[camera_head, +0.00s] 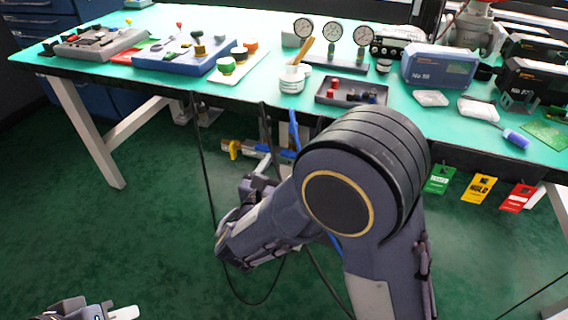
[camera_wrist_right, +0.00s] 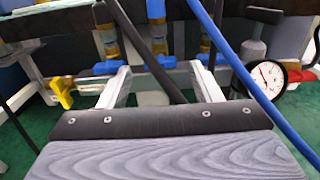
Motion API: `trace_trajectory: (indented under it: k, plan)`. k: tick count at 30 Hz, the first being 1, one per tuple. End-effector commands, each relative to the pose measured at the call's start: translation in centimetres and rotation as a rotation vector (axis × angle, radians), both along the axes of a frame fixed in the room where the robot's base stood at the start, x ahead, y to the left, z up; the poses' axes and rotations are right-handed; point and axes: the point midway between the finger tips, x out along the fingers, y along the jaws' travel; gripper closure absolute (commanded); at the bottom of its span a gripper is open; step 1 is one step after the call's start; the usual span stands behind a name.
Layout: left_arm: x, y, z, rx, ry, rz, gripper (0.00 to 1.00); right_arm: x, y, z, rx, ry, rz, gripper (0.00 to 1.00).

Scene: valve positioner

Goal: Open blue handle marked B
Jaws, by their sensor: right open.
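Several blue handles sit on pipework under the bench in the right wrist view: one at the left (camera_wrist_right: 100,70), one in the middle (camera_wrist_right: 157,62) and one at the right (camera_wrist_right: 205,58). I cannot read a letter B on any of them. My right gripper (camera_wrist_right: 162,78) is open, its two pale fingers pointing at the pipework, with the middle handle seen between them. I cannot tell how far off it is. In the head view my right arm hides most of the pipework. My left gripper (camera_head: 108,313) is at the bottom left edge, mostly cut off.
A yellow handle (camera_wrist_right: 61,92) is left of the fingers; a pressure gauge (camera_wrist_right: 266,77) is at the right. A black cable (camera_wrist_right: 143,50) and a blue hose (camera_wrist_right: 236,65) cross near the right gripper. The green-topped bench (camera_head: 180,90) stands above.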

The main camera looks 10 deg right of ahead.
Motion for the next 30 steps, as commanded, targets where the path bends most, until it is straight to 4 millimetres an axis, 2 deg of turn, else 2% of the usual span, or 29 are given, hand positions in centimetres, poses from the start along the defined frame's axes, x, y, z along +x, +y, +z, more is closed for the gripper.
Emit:
trace_trajectory:
  k: [6, 14, 25, 30]
  plan:
    - [0.0, 0.0, -0.5, 0.000, 0.000, 0.000, 0.79, 1.6, -1.1, -0.1, 0.003, 0.001, -0.001, 0.42]
    - [0.0, 0.0, -0.5, 0.000, 0.000, 0.000, 0.79, 1.8, -1.2, 0.0, 0.002, 0.001, 0.000, 0.42]
    - [0.0, 0.0, -0.5, 0.000, 0.000, 0.000, 0.79, 1.7, -1.2, 0.0, 0.002, 0.001, 0.000, 0.86]
    - [0.0, 0.0, -0.6, 0.000, 0.000, 0.000, 0.79, 1.7, -1.2, -0.1, 0.010, -0.003, 0.000, 0.86]
